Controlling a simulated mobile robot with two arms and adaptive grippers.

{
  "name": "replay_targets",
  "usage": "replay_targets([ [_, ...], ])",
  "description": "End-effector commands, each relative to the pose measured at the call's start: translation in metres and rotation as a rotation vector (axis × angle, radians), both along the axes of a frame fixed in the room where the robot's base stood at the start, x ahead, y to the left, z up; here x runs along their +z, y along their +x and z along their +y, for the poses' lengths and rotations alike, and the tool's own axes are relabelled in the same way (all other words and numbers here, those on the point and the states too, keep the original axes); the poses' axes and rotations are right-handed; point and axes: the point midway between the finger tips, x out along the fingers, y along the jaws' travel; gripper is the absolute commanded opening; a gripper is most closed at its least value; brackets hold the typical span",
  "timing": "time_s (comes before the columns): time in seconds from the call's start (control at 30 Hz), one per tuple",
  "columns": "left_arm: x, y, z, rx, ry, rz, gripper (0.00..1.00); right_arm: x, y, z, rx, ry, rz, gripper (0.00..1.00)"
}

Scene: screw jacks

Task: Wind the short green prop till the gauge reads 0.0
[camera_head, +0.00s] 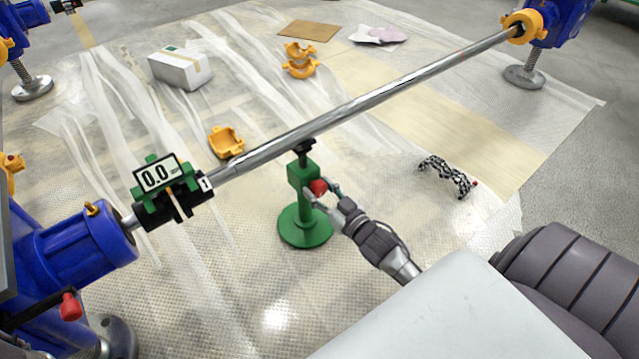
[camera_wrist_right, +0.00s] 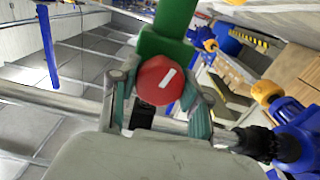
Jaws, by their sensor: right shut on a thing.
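The short green prop (camera_head: 304,226) stands upright on the sheeted floor, its black head (camera_head: 303,146) under the long steel shaft (camera_head: 370,98). The gauge (camera_head: 157,176) sits on the shaft's left end and reads 0.0. My right gripper (camera_head: 322,190) is shut on the prop's red knob (camera_head: 318,187). In the right wrist view the red knob (camera_wrist_right: 160,80), with a white mark, sits between the two fingers, in front of the green body (camera_wrist_right: 163,45). I cannot tell whether the head touches the shaft. My left gripper is not in view.
Blue stands (camera_head: 75,250) hold the shaft's ends at left and upper right. Yellow clamp pieces (camera_head: 226,142), a white box (camera_head: 180,68) and a black chain (camera_head: 447,175) lie on the plastic sheet. Bare sheet lies in front of the prop.

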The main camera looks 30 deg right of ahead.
Motion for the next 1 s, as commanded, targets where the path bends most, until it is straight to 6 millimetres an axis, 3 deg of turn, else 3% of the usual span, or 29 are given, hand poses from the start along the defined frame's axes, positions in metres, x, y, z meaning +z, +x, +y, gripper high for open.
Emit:
replay_targets([
  [0.03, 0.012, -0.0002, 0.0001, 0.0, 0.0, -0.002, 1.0, 0.0048, -0.0002, 0.0, -0.001, 0.024, 0.006, 0.12],
  [0.1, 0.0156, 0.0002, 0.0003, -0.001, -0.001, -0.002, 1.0, 0.0036, -0.0002, 0.0001, -0.001, 0.046, 0.007, 0.12],
  [0.47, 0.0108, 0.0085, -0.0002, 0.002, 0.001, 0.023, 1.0, -0.0002, -0.0002, 0.0002, -0.001, 0.066, 0.005, 0.12],
  [0.5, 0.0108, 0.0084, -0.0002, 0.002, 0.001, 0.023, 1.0, -0.0002, -0.0001, 0.0002, -0.001, 0.066, 0.005, 0.5],
  [0.63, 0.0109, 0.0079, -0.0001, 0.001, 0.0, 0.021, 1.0, -0.0002, -0.0002, 0.0002, -0.001, 0.065, 0.005, 0.72],
  [1.0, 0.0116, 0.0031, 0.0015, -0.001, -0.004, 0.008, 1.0, -0.0008, -0.0042, -0.0002, -0.001, 0.064, 0.007, 0.72],
])
